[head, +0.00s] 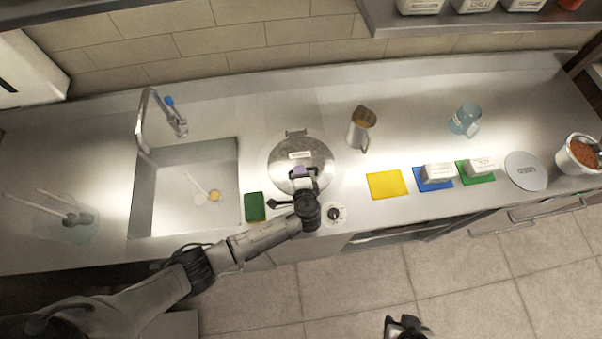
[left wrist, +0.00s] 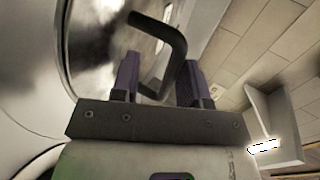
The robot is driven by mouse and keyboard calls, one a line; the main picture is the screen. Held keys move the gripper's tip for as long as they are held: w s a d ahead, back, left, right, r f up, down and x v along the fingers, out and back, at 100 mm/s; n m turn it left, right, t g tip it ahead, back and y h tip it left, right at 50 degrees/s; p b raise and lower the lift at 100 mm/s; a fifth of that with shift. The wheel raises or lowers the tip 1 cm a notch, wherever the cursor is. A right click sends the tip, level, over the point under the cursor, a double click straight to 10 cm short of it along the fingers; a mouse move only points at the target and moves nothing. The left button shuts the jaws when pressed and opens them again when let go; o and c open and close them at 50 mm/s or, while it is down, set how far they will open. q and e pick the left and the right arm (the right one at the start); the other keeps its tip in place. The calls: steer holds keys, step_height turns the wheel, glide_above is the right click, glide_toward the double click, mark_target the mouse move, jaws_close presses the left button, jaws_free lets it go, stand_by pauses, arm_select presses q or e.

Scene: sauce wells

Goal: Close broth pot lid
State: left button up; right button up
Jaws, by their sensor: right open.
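The broth pot lid (head: 285,155) is a round shiny metal disc with a pale label and a hinge at its back, set in the counter. I cannot tell whether it is fully down or slightly raised. My left gripper (head: 302,172) is over the lid's front part. In the left wrist view, the purple fingers of my left gripper (left wrist: 158,82) stand apart, with the black lid handle (left wrist: 176,45) reaching between them, nearer the right finger. The lid's shiny surface (left wrist: 95,40) fills the upper left there. My right gripper (head: 407,327) is open and empty above the floor.
The counter (head: 330,100) holds a sink (head: 185,185) left of the pot, a green sponge (head: 254,206) and a black knob (head: 334,213) near the front.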

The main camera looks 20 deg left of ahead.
arm_select(q)
steer(key=shift+r, duration=0.15)
steer(key=shift+s+d+r, duration=0.25)
steer(key=shift+s+d, duration=0.1)
steer(key=shift+s, duration=0.15)
steer(key=v, duration=1.2)
steer(key=shift+s, duration=0.3)
steer(key=shift+r, duration=0.1)
